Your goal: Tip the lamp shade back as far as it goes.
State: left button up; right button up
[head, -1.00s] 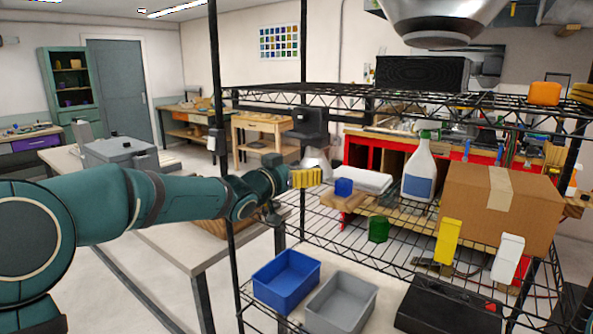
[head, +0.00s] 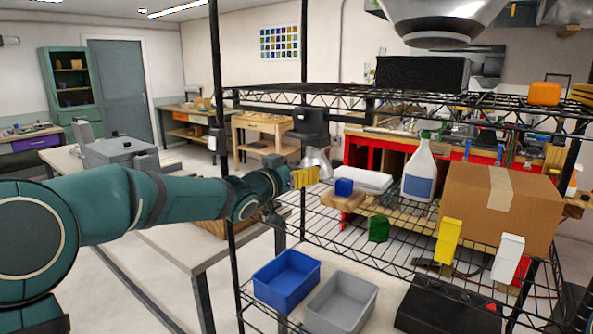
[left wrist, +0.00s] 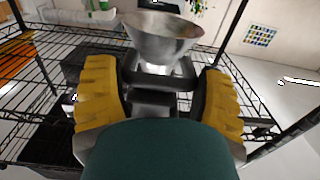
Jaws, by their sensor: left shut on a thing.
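The lamp shade (head: 318,158) is a small silver-grey metal cone just beyond my left gripper (head: 304,177) in the head view, tilted and partly hidden by the yellow fingers. In the left wrist view the shade (left wrist: 160,38) shows its wide open rim at the top, with a lit-looking narrow part below. The left gripper (left wrist: 157,78) has its yellow fingers on either side of grey and dark parts below the shade and is shut on the lamp shade's part there. The exact contact is hidden. My right gripper is in neither view.
The black wire shelf holds a blue block (head: 343,187), a green cup (head: 378,229), a white spray bottle (head: 419,170) and a cardboard box (head: 499,208). Blue (head: 286,281) and grey (head: 341,303) bins stand lower. A black shelf post (head: 219,120) rises close to my left forearm.

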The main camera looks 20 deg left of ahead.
pick_arm(q)
jog(key=shift+w+d+f, duration=0.1)
jog(key=shift+w+f, duration=0.05)
jog(key=shift+w+d+f, duration=0.25)
jog(key=shift+w+f, duration=0.25)
jog(key=shift+w, duration=0.1)
jog(key=shift+w+d+f, duration=0.2)
jog(key=shift+w+f, duration=0.3)
jog(key=shift+w, duration=0.1)
jog(key=shift+w+d+f, duration=0.15)
jog(key=shift+w+f, duration=0.05)
jog(key=shift+w, duration=0.25)
jog(key=shift+w+d+f, duration=0.15)
jog(key=shift+w, duration=0.25)
jog(key=shift+x, duration=0.85)
